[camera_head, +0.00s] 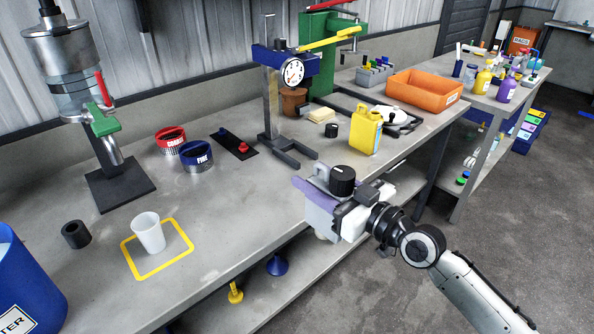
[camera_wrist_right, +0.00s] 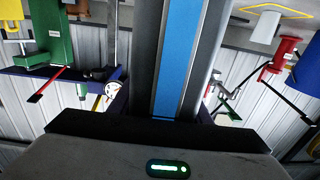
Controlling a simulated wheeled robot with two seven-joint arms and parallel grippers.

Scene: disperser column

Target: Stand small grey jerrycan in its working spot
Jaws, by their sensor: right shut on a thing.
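My right gripper (camera_head: 322,197) is in the middle of the head view, over the front edge of the bench. In the right wrist view a wide grey band with a blue stripe (camera_wrist_right: 180,60) fills the middle; I cannot tell how the jerrycan sits there. A yellow square outline (camera_head: 186,254) lies on the bench with a white cup (camera_head: 149,231) standing inside it. My left gripper is out of view.
The bench front middle is clear.

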